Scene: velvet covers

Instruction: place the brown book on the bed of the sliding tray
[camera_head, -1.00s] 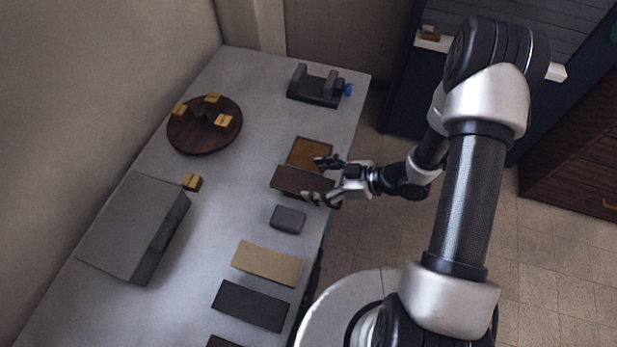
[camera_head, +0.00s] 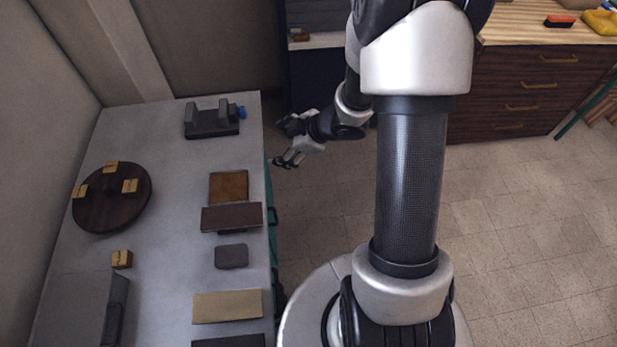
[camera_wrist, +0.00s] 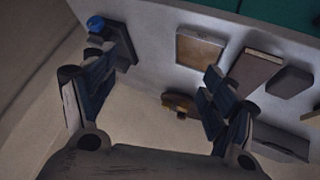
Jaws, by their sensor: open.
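The brown book (camera_head: 231,217) lies flat on the grey table, near its right edge. It also shows in the wrist view (camera_wrist: 257,70), with a pale page edge. My gripper (camera_head: 281,143) is open and empty, past the table's right edge and beyond the book, not touching it. In the wrist view its two fingers (camera_wrist: 155,75) are spread apart with nothing between them. A pale ledge with a small brown item (camera_head: 300,37) juts from the dark cabinet at the back; I cannot tell whether this is the sliding tray.
An orange-brown panel (camera_head: 229,186) lies just beyond the book, a grey block (camera_head: 231,256) and a tan sheet (camera_head: 227,306) nearer. A dark blue-knobbed fixture (camera_head: 212,120) stands at the far end. A round turntable (camera_head: 112,200) is left. Open floor (camera_head: 500,230) lies right.

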